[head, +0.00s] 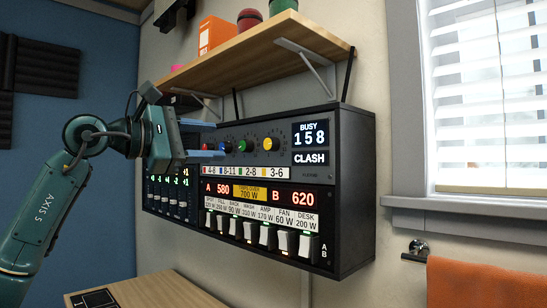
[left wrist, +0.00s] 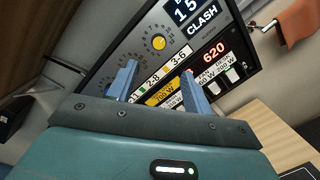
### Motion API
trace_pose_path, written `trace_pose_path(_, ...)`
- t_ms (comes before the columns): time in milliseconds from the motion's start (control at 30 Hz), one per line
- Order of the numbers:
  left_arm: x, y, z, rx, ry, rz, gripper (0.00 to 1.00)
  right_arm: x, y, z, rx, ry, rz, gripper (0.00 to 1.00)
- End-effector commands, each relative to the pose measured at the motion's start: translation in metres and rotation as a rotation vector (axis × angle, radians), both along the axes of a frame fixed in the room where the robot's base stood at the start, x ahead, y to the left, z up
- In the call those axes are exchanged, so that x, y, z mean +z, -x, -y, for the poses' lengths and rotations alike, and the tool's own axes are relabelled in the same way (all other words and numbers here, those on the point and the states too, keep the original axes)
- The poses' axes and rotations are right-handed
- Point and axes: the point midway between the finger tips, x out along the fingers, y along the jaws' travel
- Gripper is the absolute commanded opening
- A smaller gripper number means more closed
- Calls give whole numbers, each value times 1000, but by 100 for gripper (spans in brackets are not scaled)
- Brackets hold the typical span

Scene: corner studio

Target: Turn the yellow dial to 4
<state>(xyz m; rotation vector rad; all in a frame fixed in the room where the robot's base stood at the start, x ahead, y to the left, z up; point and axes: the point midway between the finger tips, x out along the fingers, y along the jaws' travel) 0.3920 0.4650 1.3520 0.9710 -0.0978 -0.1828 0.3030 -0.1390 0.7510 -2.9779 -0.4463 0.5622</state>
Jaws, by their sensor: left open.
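The yellow dial (head: 270,144) is a round knob at the right end of a row of dials on the black wall panel (head: 352,190). It also shows in the left wrist view (left wrist: 159,43), beyond the fingertips and apart from them. The marking it points to is too small to read. A label (head: 271,172) below it reads 3-6. My left gripper (head: 218,139) is open and empty, left of the yellow dial and in front of the dial row. Its two blue fingers show spread in the left wrist view (left wrist: 157,82). My right gripper is not in view.
A green dial (head: 246,145) and a blue dial (head: 228,146) sit left of the yellow one. A display (head: 310,140) reads BUSY 158 CLASH. Switches (head: 283,241) line the panel's lower part. A wooden shelf (head: 250,54) juts out above.

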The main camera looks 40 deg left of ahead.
Motion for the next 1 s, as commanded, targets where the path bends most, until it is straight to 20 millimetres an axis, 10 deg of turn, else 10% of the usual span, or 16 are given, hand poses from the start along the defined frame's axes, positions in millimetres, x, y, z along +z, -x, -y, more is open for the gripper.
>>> trace_pose_path(1000, 3, -126, 23, 6, -5, 1, 50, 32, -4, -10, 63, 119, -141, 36)
